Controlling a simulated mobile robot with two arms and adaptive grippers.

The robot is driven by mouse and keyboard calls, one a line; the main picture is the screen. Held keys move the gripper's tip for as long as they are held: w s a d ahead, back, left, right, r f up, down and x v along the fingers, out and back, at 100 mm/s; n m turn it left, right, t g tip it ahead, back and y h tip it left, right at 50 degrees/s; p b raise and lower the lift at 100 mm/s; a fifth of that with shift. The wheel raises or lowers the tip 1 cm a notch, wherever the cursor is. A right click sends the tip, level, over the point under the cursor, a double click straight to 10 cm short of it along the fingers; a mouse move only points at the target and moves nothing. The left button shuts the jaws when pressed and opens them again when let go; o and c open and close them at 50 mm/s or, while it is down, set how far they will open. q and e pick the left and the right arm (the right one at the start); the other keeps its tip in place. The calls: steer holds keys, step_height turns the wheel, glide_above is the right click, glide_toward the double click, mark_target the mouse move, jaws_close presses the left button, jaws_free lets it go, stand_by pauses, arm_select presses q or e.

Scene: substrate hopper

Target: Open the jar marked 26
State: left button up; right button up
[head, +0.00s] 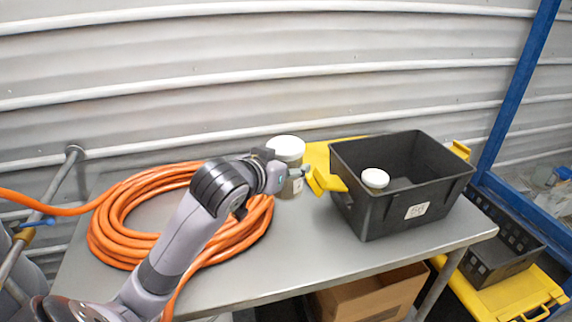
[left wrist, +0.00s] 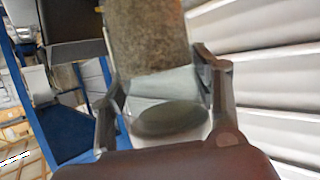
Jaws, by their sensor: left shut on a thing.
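A jar with a white lid (head: 286,147) is near the back middle of the table. My left gripper (head: 276,172) is shut on its body, below the lid, from the left side. In the left wrist view the fingers (left wrist: 165,88) sit on either side of the jar's clear body (left wrist: 170,82), with brown-grey contents (left wrist: 150,40) in it. The lid is on. I cannot read a number on it, nor tell whether its base touches the table. A second white lid (head: 375,178) shows inside the black bin. My right gripper is not in view.
The black bin (head: 445,187), with a white label, stands at the table's right. Yellow parts (head: 322,168) show beside and behind it. A coiled orange hose (head: 115,235) covers the left. The metal table (head: 300,245) is bare in front. A cardboard box (head: 372,298) is below.

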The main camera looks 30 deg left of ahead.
arm_select(q)
jaws_close()
stand_by(0.3)
